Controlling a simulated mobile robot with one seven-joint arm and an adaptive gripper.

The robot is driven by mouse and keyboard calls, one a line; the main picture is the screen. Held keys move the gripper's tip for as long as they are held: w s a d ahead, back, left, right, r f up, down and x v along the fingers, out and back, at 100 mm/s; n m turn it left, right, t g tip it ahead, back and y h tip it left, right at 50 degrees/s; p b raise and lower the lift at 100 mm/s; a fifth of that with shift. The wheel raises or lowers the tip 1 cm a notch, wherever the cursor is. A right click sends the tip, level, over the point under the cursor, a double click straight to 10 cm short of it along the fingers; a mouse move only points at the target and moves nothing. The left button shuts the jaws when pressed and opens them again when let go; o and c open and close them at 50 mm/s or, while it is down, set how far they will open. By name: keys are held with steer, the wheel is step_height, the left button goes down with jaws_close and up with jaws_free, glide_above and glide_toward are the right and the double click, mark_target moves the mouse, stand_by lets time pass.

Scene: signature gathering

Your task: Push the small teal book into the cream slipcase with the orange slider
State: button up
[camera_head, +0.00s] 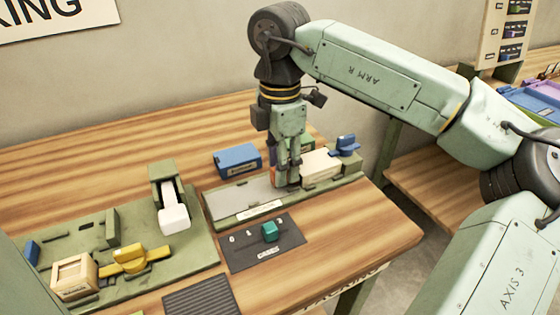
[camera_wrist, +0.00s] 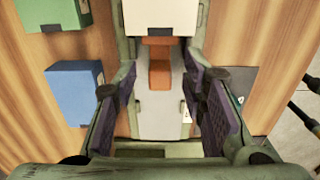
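The orange slider (camera_wrist: 159,75) stands on the grey track (camera_wrist: 160,118) of a green fixture. The cream slipcase (camera_head: 320,165) lies at the track's right end and also shows at the top of the wrist view (camera_wrist: 161,14). The slider's front is at the slipcase's near edge. My gripper (camera_head: 287,182) points down at the track; in the wrist view its fingers (camera_wrist: 160,92) are apart on either side of the slider, with gaps. No teal book shows between slider and slipcase. A small teal block (camera_head: 270,231) sits on the dark "CASES" mat; I cannot tell if it is the book.
A blue clamp handle (camera_head: 346,146) stands at the fixture's right end. A blue box (camera_head: 237,160) and a green box (camera_wrist: 74,70) stand behind the track. At left, a green board holds a yellow handle (camera_head: 130,261), a white block (camera_head: 174,219) and a wooden box (camera_head: 74,277).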

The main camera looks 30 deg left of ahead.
step_height(320, 180, up, 12)
stand_by(0.6)
steer(key=shift+s+f, duration=0.1)
stand_by(0.4)
